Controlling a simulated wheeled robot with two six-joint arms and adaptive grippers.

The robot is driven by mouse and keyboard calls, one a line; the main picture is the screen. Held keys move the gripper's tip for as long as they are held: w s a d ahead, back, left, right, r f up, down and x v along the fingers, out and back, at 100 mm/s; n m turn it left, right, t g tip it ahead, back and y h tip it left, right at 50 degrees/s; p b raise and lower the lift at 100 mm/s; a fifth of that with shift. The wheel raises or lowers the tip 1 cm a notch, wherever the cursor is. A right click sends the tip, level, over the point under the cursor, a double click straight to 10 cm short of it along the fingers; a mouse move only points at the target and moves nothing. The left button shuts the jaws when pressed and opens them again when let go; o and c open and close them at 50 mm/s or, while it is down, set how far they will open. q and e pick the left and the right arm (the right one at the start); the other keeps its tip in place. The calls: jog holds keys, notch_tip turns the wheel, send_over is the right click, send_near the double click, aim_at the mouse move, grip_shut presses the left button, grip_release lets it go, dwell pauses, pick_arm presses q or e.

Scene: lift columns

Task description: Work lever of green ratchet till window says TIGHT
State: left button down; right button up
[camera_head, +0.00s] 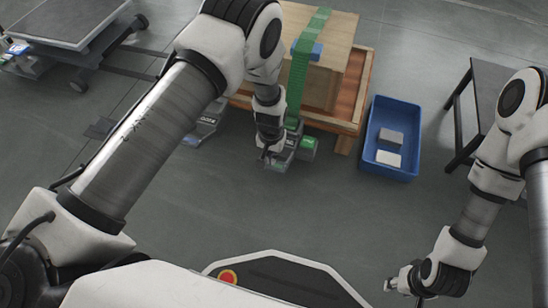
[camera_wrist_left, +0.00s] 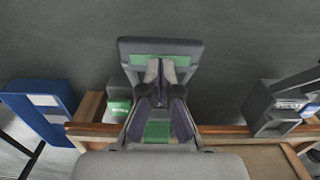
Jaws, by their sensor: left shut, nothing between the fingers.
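The green ratchet (camera_head: 302,146) sits low on the near side of a strapped wooden box, on a green strap (camera_head: 299,80). In the left wrist view its grey lever (camera_wrist_left: 190,47) with a green band lies beyond my left fingertips. A small green window (camera_wrist_left: 119,107) shows beside the fingers, its text too small to read. My left gripper (camera_wrist_left: 163,75) is shut with nothing between its fingers, over the ratchet and close to the lever; I cannot tell whether it touches. It also shows in the head view (camera_head: 270,154). My right gripper (camera_head: 396,284) is low at right, away from the ratchet, its fingers unclear.
The wooden box (camera_head: 335,63) stands on a wooden pallet (camera_head: 358,85). A blue bin (camera_head: 370,171) with two pale blocks stands right of it. A grey device (camera_wrist_left: 270,110) sits by the pallet's other side. A dark table (camera_head: 493,77) is at right. Floor in front is clear.

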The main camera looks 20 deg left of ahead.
aim_at(272, 167)
pick_arm(q)
jog(key=shift+f+b, duration=1.8)
jog(key=shift+f, duration=1.1)
notch_tip(272, 167, up, 6)
jog(key=p, duration=0.6)
jog(key=shift+r, duration=0.2)
jog(key=shift+f, duration=0.15)
jog(key=shift+f+b, duration=2.2)
jog(key=shift+f, duration=0.95)
notch_tip(272, 167, up, 6)
jog(key=p, duration=0.6)
jog(key=shift+r, duration=0.25)
jog(key=shift+f, duration=0.25)
